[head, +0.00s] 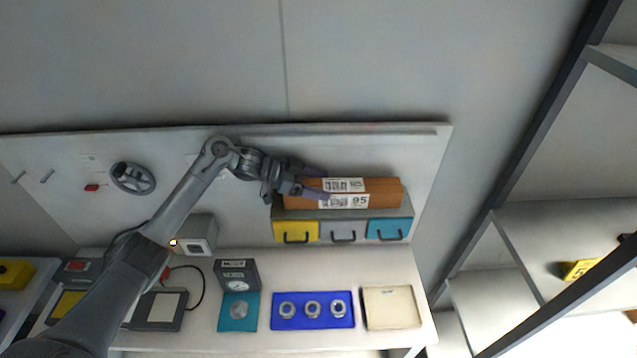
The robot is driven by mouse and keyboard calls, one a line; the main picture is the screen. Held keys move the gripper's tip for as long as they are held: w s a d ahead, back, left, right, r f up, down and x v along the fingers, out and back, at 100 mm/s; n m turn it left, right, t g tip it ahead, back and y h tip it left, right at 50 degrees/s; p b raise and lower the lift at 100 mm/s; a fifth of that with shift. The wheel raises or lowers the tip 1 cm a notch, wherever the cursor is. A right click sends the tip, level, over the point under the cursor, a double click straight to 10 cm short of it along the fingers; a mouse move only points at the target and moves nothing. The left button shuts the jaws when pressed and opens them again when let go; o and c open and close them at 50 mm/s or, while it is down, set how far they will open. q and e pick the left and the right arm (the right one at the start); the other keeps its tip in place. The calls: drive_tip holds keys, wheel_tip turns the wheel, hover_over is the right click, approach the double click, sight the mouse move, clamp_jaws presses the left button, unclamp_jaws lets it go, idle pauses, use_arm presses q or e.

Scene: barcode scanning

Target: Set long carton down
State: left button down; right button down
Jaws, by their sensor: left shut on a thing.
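The long carton (384,193) is an orange-brown box with white printed labels, one reading 95. It lies lengthwise left to right over the top of a grey drawer unit (343,215) at the back of the bench. I cannot tell whether it touches the unit's top. My left gripper (326,184) reaches in from the left and is shut on the carton's left part, one finger along the front and one behind. The carton's left end is partly hidden by the gripper. My right gripper is not in view.
The drawer unit has yellow, grey and teal drawers. On the bench (265,345) stand a blue tray (312,322) with three round parts, a cream tray (391,307), a teal pad with a grey device (237,274), and a grey box (197,237). Shelving stands at the right.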

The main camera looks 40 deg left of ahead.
use_arm(q)
drive_tip(key=shift+c, duration=1.8)
unclamp_jaws()
drive_tip(key=shift+a, duration=0.15)
drive_tip(key=b+v, duration=0.3)
drive_tip(key=v, duration=0.9)
